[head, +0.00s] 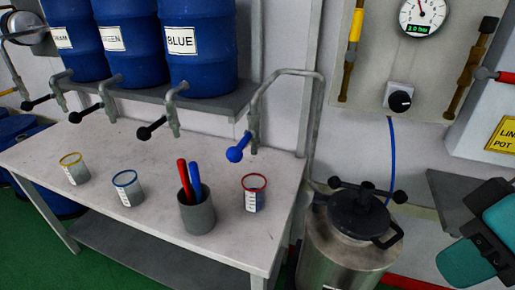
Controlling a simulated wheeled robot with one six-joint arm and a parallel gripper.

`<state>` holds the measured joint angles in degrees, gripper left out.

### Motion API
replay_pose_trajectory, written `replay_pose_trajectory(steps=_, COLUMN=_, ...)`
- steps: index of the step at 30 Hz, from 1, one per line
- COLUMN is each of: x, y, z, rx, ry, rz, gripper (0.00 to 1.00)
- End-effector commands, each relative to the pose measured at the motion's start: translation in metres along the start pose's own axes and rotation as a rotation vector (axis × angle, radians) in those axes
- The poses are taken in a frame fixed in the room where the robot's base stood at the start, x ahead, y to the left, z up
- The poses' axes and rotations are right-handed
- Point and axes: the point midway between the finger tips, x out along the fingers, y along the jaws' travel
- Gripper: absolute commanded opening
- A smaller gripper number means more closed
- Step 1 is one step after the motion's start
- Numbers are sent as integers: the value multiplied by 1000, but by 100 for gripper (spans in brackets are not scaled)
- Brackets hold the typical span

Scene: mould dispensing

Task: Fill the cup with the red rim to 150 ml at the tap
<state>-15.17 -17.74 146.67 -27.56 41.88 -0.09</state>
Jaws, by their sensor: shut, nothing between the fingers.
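The cup with the red rim (261,199) stands upright near the right end of the pale table, with a white scale label on its side. Its fill level is too small to read. A tap with a blue handle (238,152) hangs behind and above it, on a grey pipe (318,120) that runs down toward a steel pot. The cup stands forward of this tap. Parts of my teal and black arm show at the lower right. My gripper's fingertips are not visible, and nothing of mine is near the cup.
A yellow-rimmed cup (75,172), a blue-rimmed cup (127,191) and a grey holder (197,215) with red and blue sticks stand on the table (160,240). Blue drums (203,65) with black-handled taps stand behind. A lidded steel pot (340,262) stands right of the table.

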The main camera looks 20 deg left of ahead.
Motion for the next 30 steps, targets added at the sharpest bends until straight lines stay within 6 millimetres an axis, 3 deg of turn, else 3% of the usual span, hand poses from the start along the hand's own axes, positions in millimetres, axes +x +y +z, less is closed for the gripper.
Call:
replay_pose_trajectory(steps=2, x=-1, y=-1, z=-9, rx=-36, ry=17, rz=-9, gripper=0)
replay_pose_trajectory(steps=5, x=0, y=-8, z=-43, rx=-188, ry=85, rz=-44, gripper=0)
replay_pose_trajectory(steps=12, x=17, y=-36, z=-167, rx=-746, ry=431, rz=-92, gripper=0)
replay_pose_trajectory(steps=15, x=25, y=-45, z=-203, rx=-904, ry=558, rz=-66, gripper=0)
replay_pose_trajectory(steps=20, x=32, y=-51, z=-229, rx=-1023, ry=664, rz=-25, gripper=0)
replay_pose_trajectory(steps=30, x=34, y=-51, z=-232, rx=-1036, ry=675, rz=-18, gripper=0)
